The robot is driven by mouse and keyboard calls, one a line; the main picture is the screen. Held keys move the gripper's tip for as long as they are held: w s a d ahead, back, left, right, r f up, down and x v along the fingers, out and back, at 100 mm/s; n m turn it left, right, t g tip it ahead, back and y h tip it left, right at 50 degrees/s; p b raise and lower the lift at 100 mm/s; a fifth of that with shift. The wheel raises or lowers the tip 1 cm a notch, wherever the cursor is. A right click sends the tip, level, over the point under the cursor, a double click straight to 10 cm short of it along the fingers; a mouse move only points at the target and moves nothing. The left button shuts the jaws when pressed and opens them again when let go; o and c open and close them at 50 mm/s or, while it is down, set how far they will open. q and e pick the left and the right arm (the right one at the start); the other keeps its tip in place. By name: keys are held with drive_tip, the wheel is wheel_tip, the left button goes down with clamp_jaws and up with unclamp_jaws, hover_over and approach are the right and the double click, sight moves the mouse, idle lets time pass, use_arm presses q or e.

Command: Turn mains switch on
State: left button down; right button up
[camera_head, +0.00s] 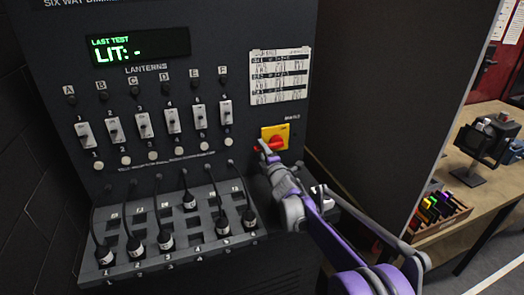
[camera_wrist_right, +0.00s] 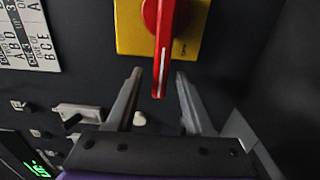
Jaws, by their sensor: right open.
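The mains switch is a red rotary handle on a yellow plate (camera_head: 280,132), on the right side of the dark dimmer panel (camera_head: 60,40). In the right wrist view the red handle (camera_wrist_right: 160,60) hangs down from the yellow plate (camera_wrist_right: 195,40), its white line nearly vertical in that picture. My right gripper (camera_wrist_right: 155,75) is open, with one finger on each side of the handle's lower end; contact cannot be told. In the head view my right gripper (camera_head: 262,148) is at the handle and partly covers it. My left gripper is not in view.
The panel carries a green display (camera_head: 138,47) reading "LIT: -", a row of lantern switches (camera_head: 143,125), and a lower patch shelf (camera_head: 150,262) with several plugged cables. A paper chart (camera_head: 281,75) is above the switch. A wooden table (camera_head: 480,200) stands at the right.

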clamp_jaws()
idle(1.4)
